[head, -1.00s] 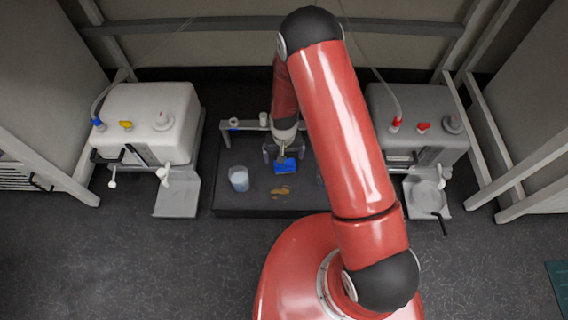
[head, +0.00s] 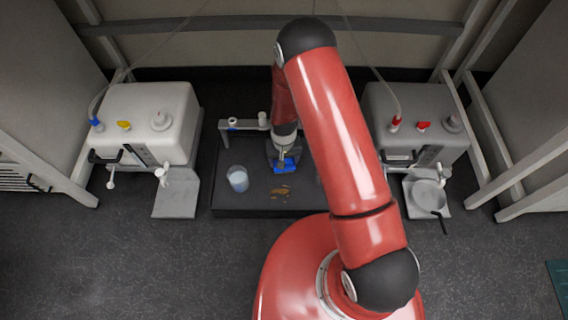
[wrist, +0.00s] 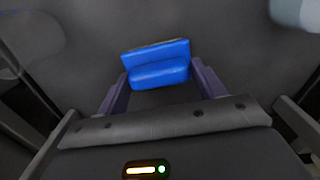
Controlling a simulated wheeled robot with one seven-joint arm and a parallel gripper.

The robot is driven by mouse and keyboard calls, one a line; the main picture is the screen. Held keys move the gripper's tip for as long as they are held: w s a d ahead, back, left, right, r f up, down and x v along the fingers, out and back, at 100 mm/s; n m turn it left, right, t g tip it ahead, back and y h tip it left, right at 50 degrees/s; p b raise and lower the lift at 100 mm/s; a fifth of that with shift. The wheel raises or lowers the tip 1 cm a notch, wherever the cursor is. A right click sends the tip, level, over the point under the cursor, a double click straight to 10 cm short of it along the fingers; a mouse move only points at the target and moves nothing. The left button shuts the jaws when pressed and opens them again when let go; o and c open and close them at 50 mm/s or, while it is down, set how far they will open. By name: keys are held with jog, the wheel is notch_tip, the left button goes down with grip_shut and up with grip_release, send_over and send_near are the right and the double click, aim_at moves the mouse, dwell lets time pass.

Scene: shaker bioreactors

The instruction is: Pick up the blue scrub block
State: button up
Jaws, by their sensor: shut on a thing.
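The blue scrub block (head: 286,166) is at the end of my arm, above or on the dark tray in the head view. In the wrist view the blue scrub block (wrist: 158,66) sits between the two fingers of my gripper (wrist: 160,88). The fingers are shut on its sides. My gripper (head: 284,156) also shows in the head view, pointing down behind the block. I cannot tell whether the block touches the tray.
The dark tray (head: 240,203) holds a cup with pale contents (head: 238,179) left of the block and a brown stain (head: 280,192) in front. A grey rack (head: 226,127) stands behind.

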notch_tip(320, 180, up, 10)
jog(key=shift+p, duration=0.65)
jog(key=o, duration=0.4)
jog(key=c, duration=0.3)
